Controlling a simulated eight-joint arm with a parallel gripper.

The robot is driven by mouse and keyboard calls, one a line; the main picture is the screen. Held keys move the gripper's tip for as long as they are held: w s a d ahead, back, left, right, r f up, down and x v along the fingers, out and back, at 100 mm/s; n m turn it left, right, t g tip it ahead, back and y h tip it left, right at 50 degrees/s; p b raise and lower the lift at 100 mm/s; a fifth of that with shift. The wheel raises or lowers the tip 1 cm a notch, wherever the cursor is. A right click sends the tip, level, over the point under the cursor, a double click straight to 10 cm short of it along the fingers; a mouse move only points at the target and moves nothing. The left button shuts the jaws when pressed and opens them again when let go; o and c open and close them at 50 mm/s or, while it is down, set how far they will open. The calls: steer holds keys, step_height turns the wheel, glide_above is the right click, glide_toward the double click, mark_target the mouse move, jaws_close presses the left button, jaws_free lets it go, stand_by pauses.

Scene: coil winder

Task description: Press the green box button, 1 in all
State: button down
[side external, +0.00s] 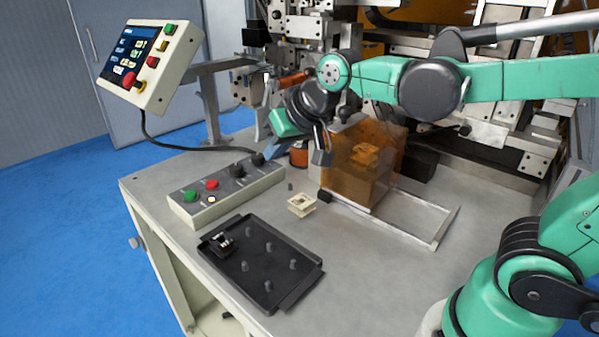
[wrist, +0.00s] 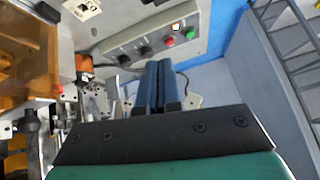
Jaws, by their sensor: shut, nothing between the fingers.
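The grey box (side external: 230,190) stands on the bench in the side external view. Its green button (side external: 190,196) is at the left end, beside a red button (side external: 212,184), with a small white button in front and black knobs toward the right end. In the wrist view the green button (wrist: 190,34) is near the top, at the box's far end. My gripper (side external: 269,151) is shut and empty, over the right end of the box near the knobs, apart from the green button. Its blue fingers (wrist: 156,68) point toward the box in the wrist view.
A black tray (side external: 290,257) with pegs lies in front of the box. An orange transparent block (side external: 350,185) stands right of my gripper. A pale bobbin part (side external: 301,204) lies between. A tilted control panel (side external: 150,65) with its own buttons rises at the back left.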

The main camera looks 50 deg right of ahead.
steer(key=w+a+r+m, duration=0.1)
steer(key=w+a+m, duration=0.2)
steer(key=w, duration=0.8)
steer(key=m+t, duration=0.1)
steer(key=m, duration=0.1)
glide_above(192, 195)
step_height(192, 195, down, 4)
steer(key=shift+r+y, duration=0.1)
steer(key=shift+y, duration=0.3)
steer(key=shift+f, duration=4.4)
steer(key=shift+f, duration=0.1)
steer(key=shift+f, duration=0.35)
